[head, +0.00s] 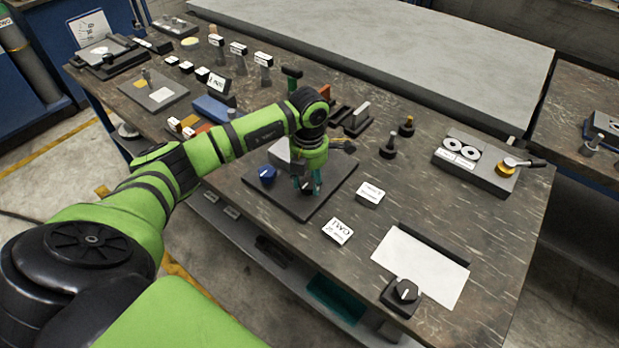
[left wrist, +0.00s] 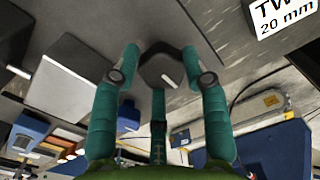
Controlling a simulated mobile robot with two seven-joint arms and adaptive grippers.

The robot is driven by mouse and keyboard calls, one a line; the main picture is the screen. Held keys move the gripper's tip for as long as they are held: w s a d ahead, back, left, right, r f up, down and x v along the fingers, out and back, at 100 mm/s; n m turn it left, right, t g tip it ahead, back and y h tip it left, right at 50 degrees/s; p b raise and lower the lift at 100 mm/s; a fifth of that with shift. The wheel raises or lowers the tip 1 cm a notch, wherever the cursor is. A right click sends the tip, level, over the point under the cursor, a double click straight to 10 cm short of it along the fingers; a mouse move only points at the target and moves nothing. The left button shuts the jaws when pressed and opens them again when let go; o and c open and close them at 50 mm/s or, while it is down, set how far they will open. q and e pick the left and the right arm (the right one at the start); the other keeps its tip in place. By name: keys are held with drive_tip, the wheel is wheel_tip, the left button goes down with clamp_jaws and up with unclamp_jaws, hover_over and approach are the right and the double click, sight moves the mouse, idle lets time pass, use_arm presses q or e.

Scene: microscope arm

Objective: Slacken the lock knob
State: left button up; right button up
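A small dark knob with a pale pointer line (left wrist: 163,70) shows in the left wrist view. My left gripper (left wrist: 160,62) has its teal fingers open around this knob, with gaps visible at the sides. In the head view my left gripper (head: 307,188) points down at the dark base plate (head: 298,208), and its fingers mostly hide the knob. A blue knob (head: 267,175) is beside it to the left. A grey block (head: 282,152) stands behind, partly hidden by my wrist. I cannot tell from any marking which is the lock knob. My right gripper is not in view.
White label blocks (head: 338,231) and (head: 370,192) stand right of the base plate. A black knob (head: 404,294) sits by a white sheet (head: 425,262) near the front edge. Dark posts (head: 389,148) stand behind. Several blocks and labels crowd the left back.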

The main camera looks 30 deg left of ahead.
use_arm(q)
drive_tip(key=shift+d, duration=0.15)
drive_tip(key=shift+c, duration=0.3)
drive_tip(key=n, duration=0.3)
drive_tip(key=shift+w+r+n, duration=0.1)
drive_tip(key=shift+n, duration=0.2)
drive_tip(key=n, duration=0.3)
drive_tip(key=shift+r+n, duration=0.1)
drive_tip(key=shift+n, duration=0.2)
drive_tip(key=n, duration=0.4)
drive_tip(key=shift+a+r+n, duration=0.1)
drive_tip(key=shift+a+n, duration=0.15)
drive_tip(key=shift+n, duration=0.05)
drive_tip(key=shift+a+n, duration=0.15)
drive_tip(key=shift+n, duration=1.75)
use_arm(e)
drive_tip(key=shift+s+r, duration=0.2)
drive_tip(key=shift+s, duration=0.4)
use_arm(q)
drive_tip(key=o, duration=1.1)
drive_tip(key=shift+f, duration=0.2)
